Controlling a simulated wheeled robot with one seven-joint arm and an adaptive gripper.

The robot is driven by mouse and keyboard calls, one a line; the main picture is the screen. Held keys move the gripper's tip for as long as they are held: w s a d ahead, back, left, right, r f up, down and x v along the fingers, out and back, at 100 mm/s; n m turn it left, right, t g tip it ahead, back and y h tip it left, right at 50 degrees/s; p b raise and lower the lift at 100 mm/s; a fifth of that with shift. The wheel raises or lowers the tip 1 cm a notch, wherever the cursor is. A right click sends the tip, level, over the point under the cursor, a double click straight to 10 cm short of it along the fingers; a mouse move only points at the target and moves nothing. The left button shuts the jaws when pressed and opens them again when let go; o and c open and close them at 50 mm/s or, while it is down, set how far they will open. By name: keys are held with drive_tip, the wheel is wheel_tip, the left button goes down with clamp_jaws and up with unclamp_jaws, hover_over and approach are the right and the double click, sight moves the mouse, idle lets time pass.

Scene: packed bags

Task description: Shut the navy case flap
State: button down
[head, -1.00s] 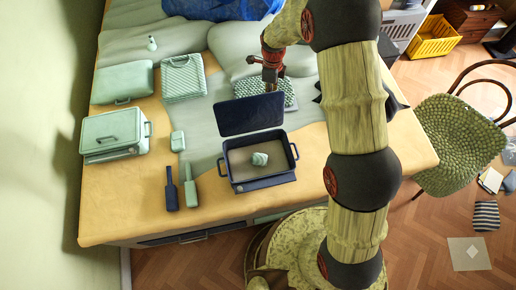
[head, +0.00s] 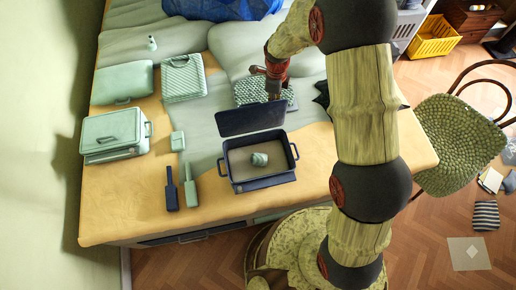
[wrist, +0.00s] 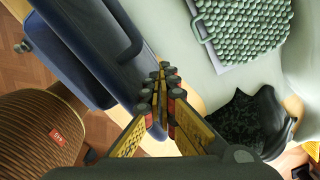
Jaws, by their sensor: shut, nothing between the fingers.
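The navy case (head: 235,172) stands open near the front edge of the table, and a small mint item (head: 260,159) lies inside it. Its navy flap (head: 250,119) is raised at the back, tilted up from the hinge. My gripper (head: 274,96) is shut and empty, at the far side of the flap by its upper edge. In the wrist view, the shut fingertips (wrist: 161,75) are close beside the flap (wrist: 105,40). Whether they touch it I cannot tell.
A mint textured case (head: 252,92) lies behind the flap. Mint cases (head: 112,128) stand at the left. A navy bottle-shaped item (head: 171,190) and a mint one (head: 191,185) lie left of the navy case. The table front right is clear.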

sight(276, 110)
drive_tip(key=shift+s+d, duration=0.2)
drive_tip(key=shift+s, duration=0.55)
drive_tip(key=shift+s+d, duration=0.15)
drive_tip(key=shift+s, duration=0.6)
drive_tip(key=shift+r+p, duration=2.3)
drive_tip(key=shift+r, duration=1.25)
drive_tip(key=shift+f, duration=0.1)
